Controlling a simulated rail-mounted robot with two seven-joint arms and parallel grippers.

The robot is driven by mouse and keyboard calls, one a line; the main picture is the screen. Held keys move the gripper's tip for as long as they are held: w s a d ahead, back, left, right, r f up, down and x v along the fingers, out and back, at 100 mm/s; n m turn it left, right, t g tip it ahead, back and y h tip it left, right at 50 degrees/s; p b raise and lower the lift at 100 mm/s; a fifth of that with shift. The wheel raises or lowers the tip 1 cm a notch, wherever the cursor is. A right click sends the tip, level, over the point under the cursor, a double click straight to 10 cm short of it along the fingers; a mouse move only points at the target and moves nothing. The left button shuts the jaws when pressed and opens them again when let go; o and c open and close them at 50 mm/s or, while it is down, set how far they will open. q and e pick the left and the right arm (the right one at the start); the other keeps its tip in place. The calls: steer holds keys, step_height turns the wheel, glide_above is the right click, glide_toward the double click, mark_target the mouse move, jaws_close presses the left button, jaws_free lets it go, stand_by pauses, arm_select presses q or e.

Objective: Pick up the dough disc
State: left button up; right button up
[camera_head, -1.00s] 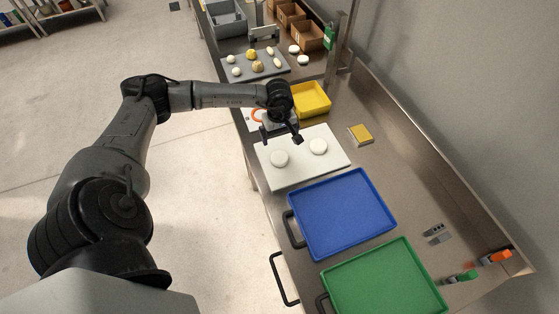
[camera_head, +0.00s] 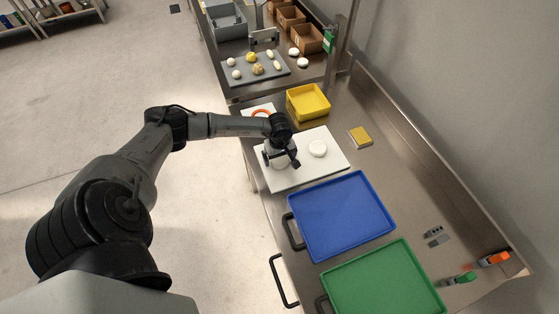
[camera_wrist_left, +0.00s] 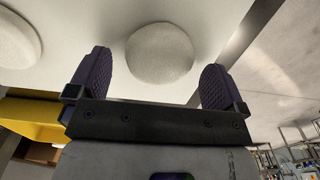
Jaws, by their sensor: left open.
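Two pale dough discs lie on a white board (camera_head: 325,170). The right dough disc (camera_head: 318,149) is in full view in the head view and shows at the upper left of the wrist view (camera_wrist_left: 15,42). The left dough disc (camera_wrist_left: 160,53) is between and beyond my fingertips in the wrist view. In the head view it is mostly hidden by my left gripper (camera_head: 281,160). My left gripper is open and empty, over the left disc; in the wrist view its two fingers (camera_wrist_left: 158,85) stand on either side of it, apart from it. My right gripper is not in view.
A blue tray (camera_head: 345,215) and a green tray (camera_head: 385,285) lie in front of the board. A grey tray (camera_head: 240,70) with dough pieces is farther back.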

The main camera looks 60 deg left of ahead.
arm_select(q)
steer(key=shift+f, duration=0.65)
steer(key=c, duration=1)
steer(key=shift+r, duration=0.1)
